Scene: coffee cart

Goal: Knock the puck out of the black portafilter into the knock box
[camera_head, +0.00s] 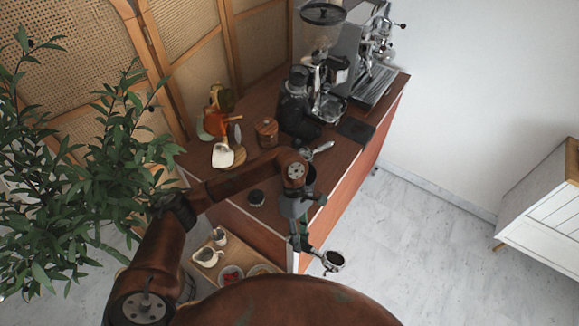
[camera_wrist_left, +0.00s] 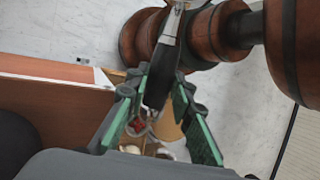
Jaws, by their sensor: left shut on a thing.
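My left gripper (camera_head: 301,243) hangs over the near right edge of the counter, shut on the handle of the black portafilter (camera_head: 334,259). The basket sticks out to the right, past the counter edge and above the floor, with dark content inside. In the left wrist view, the green-padded fingers of my left gripper (camera_wrist_left: 155,118) lie on both sides of the portafilter's black handle (camera_wrist_left: 160,84); its metal neck points to the top. My right gripper is not in view.
A lower tray (camera_head: 235,267) with small jugs and bowls is at the near side. A plant (camera_head: 75,160) stands left.

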